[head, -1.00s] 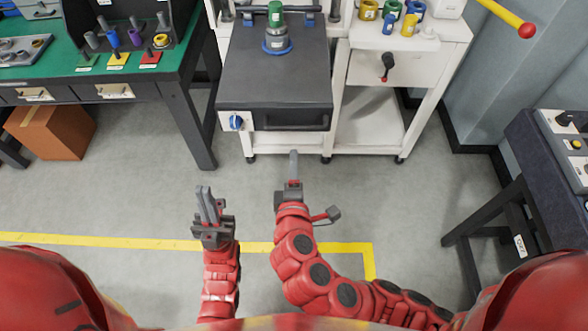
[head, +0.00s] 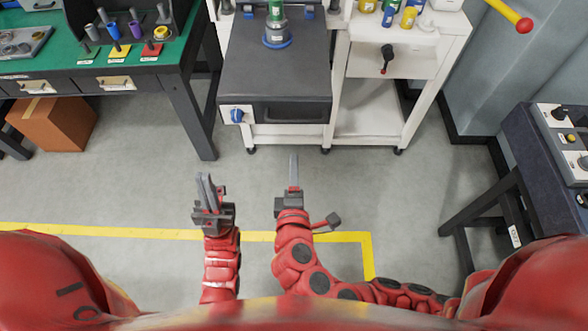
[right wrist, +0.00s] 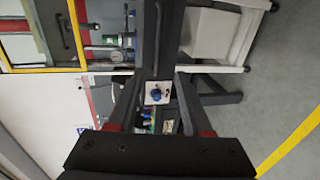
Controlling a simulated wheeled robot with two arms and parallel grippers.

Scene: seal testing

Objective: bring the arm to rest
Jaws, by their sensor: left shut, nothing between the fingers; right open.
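My left gripper (head: 205,181) hangs over the bare floor in the head view, its fingers shut with nothing between them. My right gripper (head: 294,157) is to its right, in front of the dark grey test machine (head: 275,65). It is seen edge-on in the head view. In the right wrist view its two dark fingers (right wrist: 157,97) stand apart and empty, with the machine's blue knob (right wrist: 157,93) visible beyond the gap. Neither gripper touches anything. My right forearm bends in from the lower right.
The green-topped workbench (head: 75,62) with several small parts is at the upper left. A cardboard box (head: 55,124) sits below it. A white cart (head: 440,50) stands right of the machine. A dark control desk (head: 530,150) is at the right. Floor around both grippers is clear.

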